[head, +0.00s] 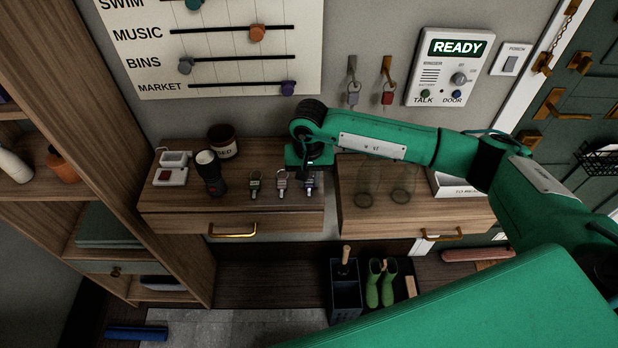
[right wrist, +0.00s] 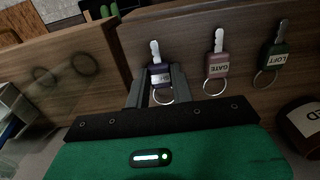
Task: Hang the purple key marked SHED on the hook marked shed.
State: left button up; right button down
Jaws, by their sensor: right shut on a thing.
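The purple key (right wrist: 158,74) lies on the wooden bench top, between the fingers of my right gripper (right wrist: 157,88), which is shut on it. Its tag lettering is mostly hidden by the fingers; its metal ring shows towards the palm. In the head view my right gripper (head: 309,178) reaches down at the right end of a row of keys. Two wall hooks, a left one (head: 352,66) and a right one (head: 387,66), each carry a key: a grey one (head: 353,94) and a red one (head: 388,94). I can read no hook marking. My left gripper is not in view.
A pink GATE key (right wrist: 216,65) and a green LOFT key (right wrist: 274,55) lie beside the purple one. A black torch (head: 210,172) and a dark jar (head: 223,141) stand further left. Glasses (head: 368,184) stand on the right bench. A READY panel (head: 449,67) is right of the hooks.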

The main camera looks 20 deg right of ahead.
jog(key=shift+r+p, duration=1)
jog(key=shift+r, duration=2.8)
